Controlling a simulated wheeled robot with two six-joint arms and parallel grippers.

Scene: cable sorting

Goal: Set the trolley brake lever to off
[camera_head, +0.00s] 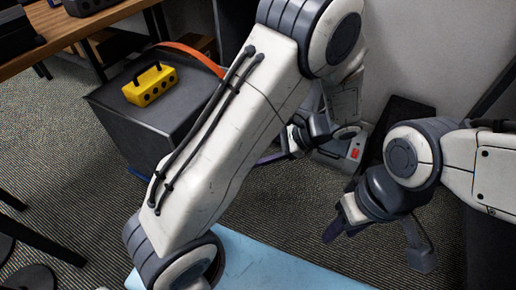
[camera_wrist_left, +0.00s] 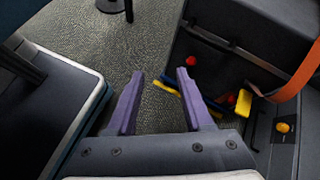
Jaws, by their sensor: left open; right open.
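The dark grey box-shaped unit (camera_head: 135,125), seemingly the trolley, stands at the left in the head view. In the left wrist view its dark side (camera_wrist_left: 235,60) shows, with red knobs (camera_wrist_left: 190,61). A blue bar with a yellow end (camera_wrist_left: 169,85) and an upright yellow piece (camera_wrist_left: 243,103) are near it; I cannot tell which part is the brake lever. My right gripper (camera_head: 333,229) is open and empty over the floor.
A yellow block with a black handle (camera_head: 150,84) sits on the unit, beside an orange strap (camera_head: 195,54). A yellow knob (camera_wrist_left: 282,127) is on a dark panel at the right. A wooden table (camera_head: 75,33) stands behind. A light blue surface (camera_head: 280,262) is in front.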

